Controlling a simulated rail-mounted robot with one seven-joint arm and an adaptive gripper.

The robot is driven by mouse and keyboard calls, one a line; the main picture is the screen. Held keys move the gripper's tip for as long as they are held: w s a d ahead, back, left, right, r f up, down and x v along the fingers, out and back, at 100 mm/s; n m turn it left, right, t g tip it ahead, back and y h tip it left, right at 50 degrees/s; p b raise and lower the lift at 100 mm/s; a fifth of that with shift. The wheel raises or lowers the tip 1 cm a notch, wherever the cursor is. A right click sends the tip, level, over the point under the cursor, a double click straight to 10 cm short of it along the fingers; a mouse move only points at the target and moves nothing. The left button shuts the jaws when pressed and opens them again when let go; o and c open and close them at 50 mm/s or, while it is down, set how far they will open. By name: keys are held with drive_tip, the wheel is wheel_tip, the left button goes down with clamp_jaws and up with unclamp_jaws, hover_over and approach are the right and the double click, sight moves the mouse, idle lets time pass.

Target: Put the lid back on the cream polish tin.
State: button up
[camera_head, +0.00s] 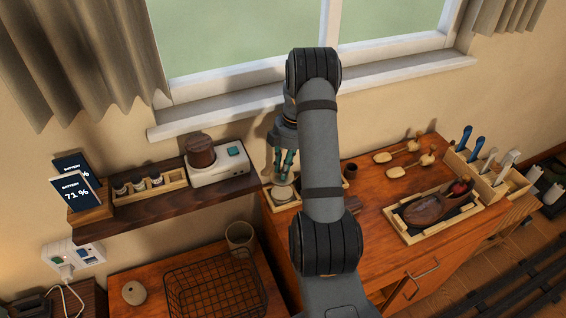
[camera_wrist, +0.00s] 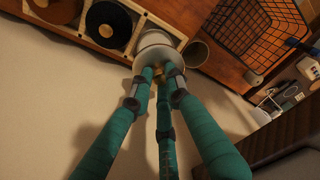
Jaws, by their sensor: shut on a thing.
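My gripper (camera_head: 285,163) has teal fingers pointing down over the left end of the dresser top. In the wrist view my gripper (camera_wrist: 161,76) is shut on the small brass knob of a pale grey round lid (camera_wrist: 150,61). The lid is also visible in the head view (camera_head: 282,193), over the wooden tray. A pale round tin (camera_wrist: 155,39), apparently the cream polish tin, shows behind the lid in an end compartment. The lid hides much of it. I cannot tell whether they touch. Beside it are an open black tin (camera_wrist: 108,24) and an open brown tin (camera_wrist: 58,8).
A dark wall shelf (camera_head: 140,208) with a white device (camera_head: 217,165) is left of my gripper. A wire basket (camera_head: 215,288) and a beige cup (camera_head: 240,236) stand lower left. A brush tray (camera_head: 405,231) lies right. My arm hides part of the dresser top.

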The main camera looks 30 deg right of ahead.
drive_tip(key=shift+f, duration=0.35)
wheel_tip(320, 180, down, 5)
drive_tip(key=b, duration=0.3)
drive_tip(key=shift+f+b, duration=0.65)
drive_tip(key=shift+b, duration=0.25)
drive_tip(key=shift+f+b, duration=0.2)
drive_tip(key=shift+b, duration=0.7)
idle(1.6)
idle(0.4)
drive_tip(key=o, duration=1)
drive_tip(key=shift+c, duration=0.2)
drive_tip(key=shift+o, duration=1.1)
drive_tip(key=shift+o, duration=1.3)
drive_tip(key=shift+r, duration=0.1)
